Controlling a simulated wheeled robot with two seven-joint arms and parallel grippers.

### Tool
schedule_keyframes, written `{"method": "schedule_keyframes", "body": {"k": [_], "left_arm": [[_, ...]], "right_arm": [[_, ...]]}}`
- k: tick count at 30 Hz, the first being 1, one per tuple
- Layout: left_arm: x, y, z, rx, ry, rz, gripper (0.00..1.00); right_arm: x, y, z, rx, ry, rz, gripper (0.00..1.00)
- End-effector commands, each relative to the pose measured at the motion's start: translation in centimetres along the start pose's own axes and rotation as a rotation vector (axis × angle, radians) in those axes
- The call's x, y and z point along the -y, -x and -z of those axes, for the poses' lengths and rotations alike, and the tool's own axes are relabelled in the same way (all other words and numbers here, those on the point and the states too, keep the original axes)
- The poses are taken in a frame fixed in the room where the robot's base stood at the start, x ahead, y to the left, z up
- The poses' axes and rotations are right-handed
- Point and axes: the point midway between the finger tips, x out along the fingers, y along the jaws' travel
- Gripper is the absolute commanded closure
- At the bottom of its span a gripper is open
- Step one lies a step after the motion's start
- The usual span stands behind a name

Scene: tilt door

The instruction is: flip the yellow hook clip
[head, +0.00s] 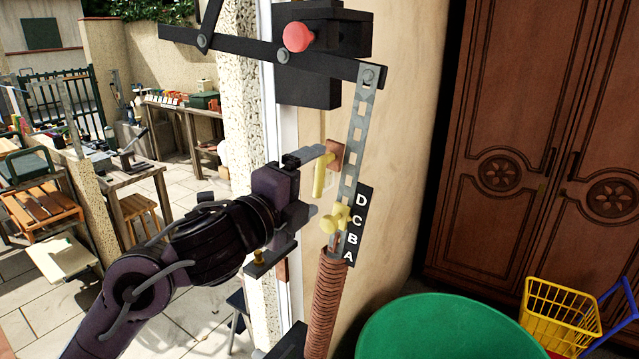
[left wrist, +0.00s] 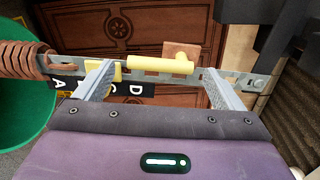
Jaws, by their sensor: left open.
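The yellow hook clip (head: 319,177) is a short yellow bar hanging down from a copper-brown plate (head: 336,152) on the wall edge. In the left wrist view the yellow bar (left wrist: 160,64) lies lengthwise between the two grey fingers, with clear space at both ends. My left gripper (head: 310,182) is open, just left of the hook clip, and holds nothing. My right gripper is not in view.
A black plate lettered D, C, B, A (head: 356,228) stands beside the strip. Above are a black lever (head: 240,50) and a red knob (head: 297,37). A brown ribbed spring (head: 325,305) is below. A green round top (head: 445,330) and a yellow basket (head: 560,315) stand right.

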Motion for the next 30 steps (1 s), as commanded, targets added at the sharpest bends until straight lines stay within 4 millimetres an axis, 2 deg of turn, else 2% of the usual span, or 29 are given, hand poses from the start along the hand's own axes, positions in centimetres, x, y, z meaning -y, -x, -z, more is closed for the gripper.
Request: {"method": "schedule_keyframes", "body": {"k": [3, 9, 19, 22, 26, 30], "left_arm": [[-0.2, 2.0, 0.0, 0.002, -0.003, 0.0, 0.1], [-0.1, 3.9, 0.0, 0.001, 0.0, 0.0, 0.1], [-0.1, 4.1, 0.0, 0.001, 0.002, -0.002, 0.1], [-0.9, 4.1, -0.1, 0.015, 0.045, -0.012, 0.1], [-4.5, 4.7, -0.6, 0.082, 0.222, -0.061, 0.1], [-10.9, 6.7, -1.6, 0.234, 0.534, -0.16, 0.1]], "right_arm": [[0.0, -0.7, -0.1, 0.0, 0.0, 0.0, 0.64], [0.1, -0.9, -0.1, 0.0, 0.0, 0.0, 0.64], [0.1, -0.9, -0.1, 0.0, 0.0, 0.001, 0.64], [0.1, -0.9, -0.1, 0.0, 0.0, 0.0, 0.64], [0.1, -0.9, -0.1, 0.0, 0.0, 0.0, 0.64], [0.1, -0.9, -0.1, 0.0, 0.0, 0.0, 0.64]]}}
